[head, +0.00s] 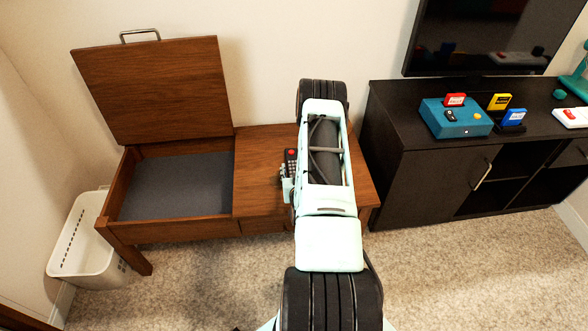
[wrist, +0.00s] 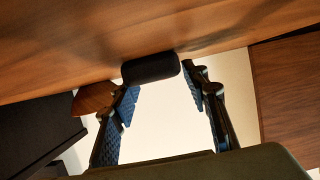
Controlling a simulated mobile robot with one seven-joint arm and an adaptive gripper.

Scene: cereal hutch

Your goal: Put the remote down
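The remote (head: 291,158) is dark with a red button. In the head view it shows just left of my arm, over the right part of the wooden bench top (head: 262,172). My gripper (head: 287,185) is mostly hidden by my arm there. I cannot tell whether the remote touches the wood.
The bench's left compartment (head: 178,185) is open, its lid (head: 155,88) raised against the wall. A white basket (head: 85,250) stands at left. A dark TV cabinet (head: 425,165) is at right, bearing a teal box (head: 455,118) and colored cards. Bench top left of the remote is clear.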

